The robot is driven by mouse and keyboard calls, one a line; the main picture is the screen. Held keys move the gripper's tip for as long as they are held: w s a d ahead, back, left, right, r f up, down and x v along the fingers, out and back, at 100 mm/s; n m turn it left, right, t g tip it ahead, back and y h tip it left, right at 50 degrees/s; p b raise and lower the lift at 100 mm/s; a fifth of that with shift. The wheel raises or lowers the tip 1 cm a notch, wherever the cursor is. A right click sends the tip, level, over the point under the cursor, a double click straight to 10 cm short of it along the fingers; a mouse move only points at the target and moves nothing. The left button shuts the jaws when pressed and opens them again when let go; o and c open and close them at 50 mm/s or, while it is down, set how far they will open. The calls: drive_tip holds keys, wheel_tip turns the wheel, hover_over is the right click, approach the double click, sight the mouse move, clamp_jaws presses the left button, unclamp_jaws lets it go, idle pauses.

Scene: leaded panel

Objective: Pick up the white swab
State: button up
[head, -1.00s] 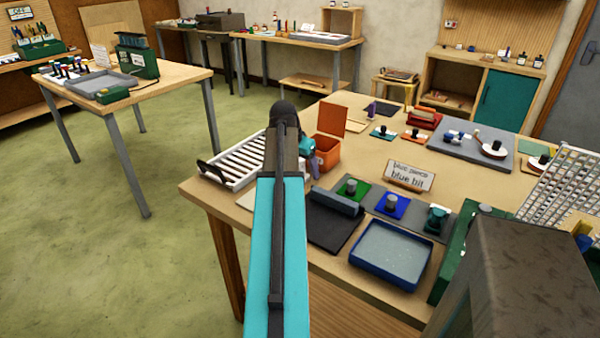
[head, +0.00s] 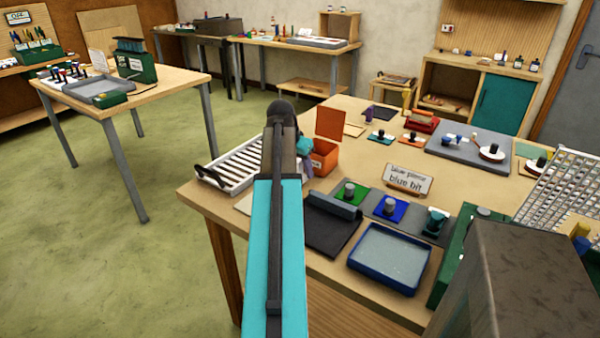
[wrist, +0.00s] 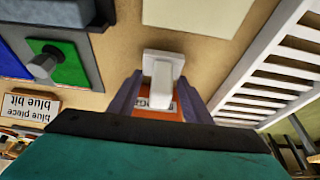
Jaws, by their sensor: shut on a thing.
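The white swab (wrist: 162,72) shows in the wrist view as a white block with a wider white end, between the two purple fingers of my gripper (wrist: 160,98). The fingers are shut on it. In the head view my gripper (head: 306,164) is mostly hidden behind my own arm, beside the orange box, and the swab cannot be made out there. How far the swab is above the table is hard to tell.
An open orange box (head: 325,158) stands just right of my gripper. A white slatted rack (head: 222,168) lies to the left. A dark mat (head: 328,228), a green tile (head: 350,198) and a blue tray (head: 390,256) lie nearer. A "blue bit" sign (head: 408,181) stands behind them.

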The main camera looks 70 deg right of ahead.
drive_tip(key=shift+r+b, duration=0.45)
drive_tip(key=shift+r, duration=3.85)
